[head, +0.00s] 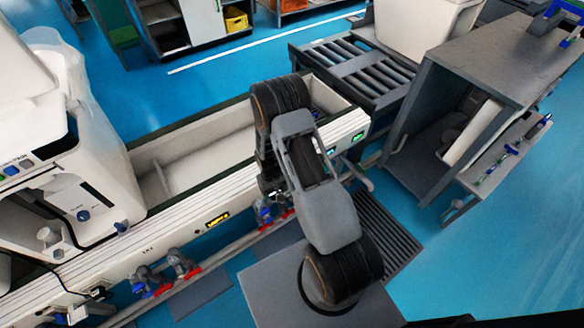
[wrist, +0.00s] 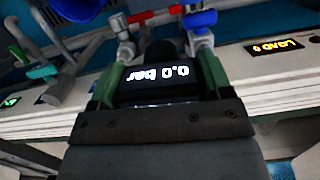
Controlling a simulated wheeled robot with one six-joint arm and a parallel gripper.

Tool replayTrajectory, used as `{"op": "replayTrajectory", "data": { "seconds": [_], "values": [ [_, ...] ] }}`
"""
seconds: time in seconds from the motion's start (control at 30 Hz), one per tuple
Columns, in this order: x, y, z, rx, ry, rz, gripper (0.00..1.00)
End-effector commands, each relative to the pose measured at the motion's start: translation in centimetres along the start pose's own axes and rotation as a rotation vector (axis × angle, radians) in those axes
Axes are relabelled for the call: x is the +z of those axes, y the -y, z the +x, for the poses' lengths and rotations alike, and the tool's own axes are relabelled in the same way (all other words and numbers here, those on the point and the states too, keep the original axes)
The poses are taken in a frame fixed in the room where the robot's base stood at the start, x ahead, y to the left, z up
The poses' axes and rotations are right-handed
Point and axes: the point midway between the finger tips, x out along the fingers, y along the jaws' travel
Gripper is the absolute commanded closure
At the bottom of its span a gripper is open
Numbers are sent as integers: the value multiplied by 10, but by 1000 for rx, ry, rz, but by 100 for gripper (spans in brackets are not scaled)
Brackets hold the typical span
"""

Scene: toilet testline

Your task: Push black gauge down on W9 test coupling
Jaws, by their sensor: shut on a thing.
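The black gauge (wrist: 155,88) has a lit display reading "0.0 bar", which appears upside down in the wrist view. My gripper (wrist: 162,72) is shut on it, with one green finger on each side. A metal fitting with a blue handle (wrist: 200,19) and another with a red handle (wrist: 140,16) are just beyond the gauge. The coupling under the gauge is hidden, and I cannot read a W9 label or tell whether the gauge is seated. In the head view my arm covers the gripper and gauge at the bench's front rail.
The white bench rail (head: 185,222) carries an amber display and more red-handled valves (head: 185,265). An amber "LOAD" display (wrist: 278,46) is right of my gripper. A grey open cabinet (head: 490,60) and roller conveyor (head: 345,62) are beyond.

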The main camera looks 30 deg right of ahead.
Motion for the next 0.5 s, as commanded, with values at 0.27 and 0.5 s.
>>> {"op": "replayTrajectory", "data": {
  "seconds": [0.27, 0.5],
  "values": [
    [-21, -56, -16, 9, -6, -32, 54],
    [-19, -78, -32, 15, 1, -47, 54]
  ]
}}
